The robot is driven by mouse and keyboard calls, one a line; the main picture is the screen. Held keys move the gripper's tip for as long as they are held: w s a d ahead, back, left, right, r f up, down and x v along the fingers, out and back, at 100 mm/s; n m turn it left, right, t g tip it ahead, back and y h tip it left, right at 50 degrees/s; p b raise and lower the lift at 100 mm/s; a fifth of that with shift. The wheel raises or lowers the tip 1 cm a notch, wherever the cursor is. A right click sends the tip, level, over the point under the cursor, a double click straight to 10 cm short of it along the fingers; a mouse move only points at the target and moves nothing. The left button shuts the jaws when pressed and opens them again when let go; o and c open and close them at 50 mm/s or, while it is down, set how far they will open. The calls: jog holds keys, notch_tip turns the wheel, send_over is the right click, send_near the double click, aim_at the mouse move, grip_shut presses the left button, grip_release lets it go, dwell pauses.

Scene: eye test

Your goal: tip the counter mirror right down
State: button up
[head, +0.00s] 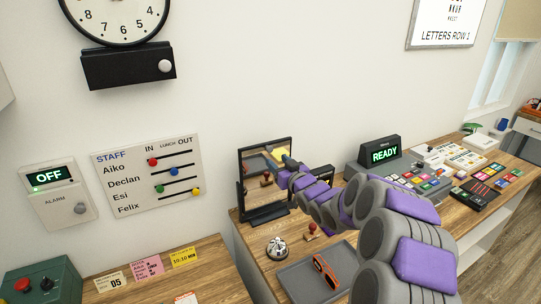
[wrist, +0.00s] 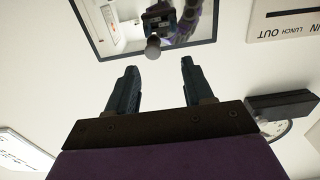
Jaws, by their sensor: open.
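The counter mirror (head: 252,180) has a black frame and stands close to upright on a dark base on the wooden counter. In the wrist view the mirror (wrist: 107,22) is at the top, upside down, with my arm reflected in it. A grey ball knob (wrist: 152,48) shows at the mirror's edge there. My gripper (head: 288,162) is in front of the mirror's upper right part in the head view and hides some of it. In the wrist view my gripper (wrist: 158,67) is open and empty, with the knob just beyond and between the fingertips. I cannot tell whether they touch.
A bell (head: 277,247), a stamp (head: 311,231) and a grey tray (head: 300,278) with orange glasses (head: 326,271) are on the counter before the mirror. A READY display (head: 384,154) stands to the right. The wall carries a staff board (head: 147,175) and a clock (head: 118,18).

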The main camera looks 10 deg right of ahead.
aim_at(271, 151)
jog(key=x, duration=0.6)
jog(key=shift+w, duration=0.4)
jog(key=shift+d, duration=0.75)
jog(key=c, duration=0.7)
jog(key=shift+a, duration=0.35)
grip_shut()
jog(key=shift+d, duration=0.1)
